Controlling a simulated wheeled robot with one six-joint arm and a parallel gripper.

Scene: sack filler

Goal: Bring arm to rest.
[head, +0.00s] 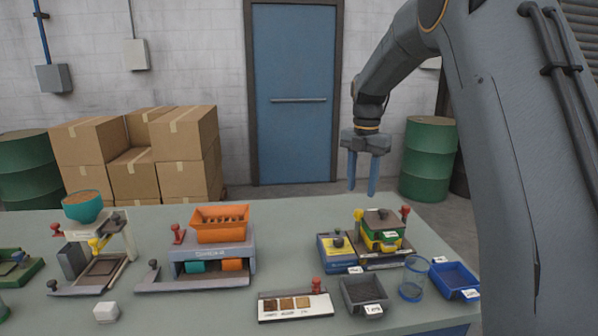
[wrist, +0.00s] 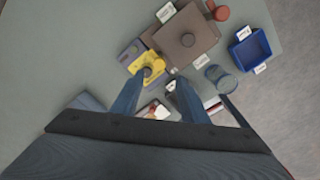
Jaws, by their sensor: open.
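My gripper (head: 362,174) hangs pointing down above the far right part of the grey-green table (head: 310,212) in the head view. Its two blue fingers are apart with nothing between them. In the wrist view my gripper (wrist: 158,88) shows both fingers spread over the table. Below it stands a green and yellow device with a brown top (head: 381,218), which also shows in the wrist view (wrist: 186,40). A gap is visible between the fingertips and this device. My arm reaches down from the upper right of the head view.
An orange hopper machine (head: 220,222) and a teal bowl (head: 82,206) on a stand are on the table's left half. A grey tray (head: 363,296), clear cup (head: 412,280) and blue tray (head: 455,280) line the front right. Cardboard boxes (head: 185,140) and a green drum (head: 428,160) stand behind.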

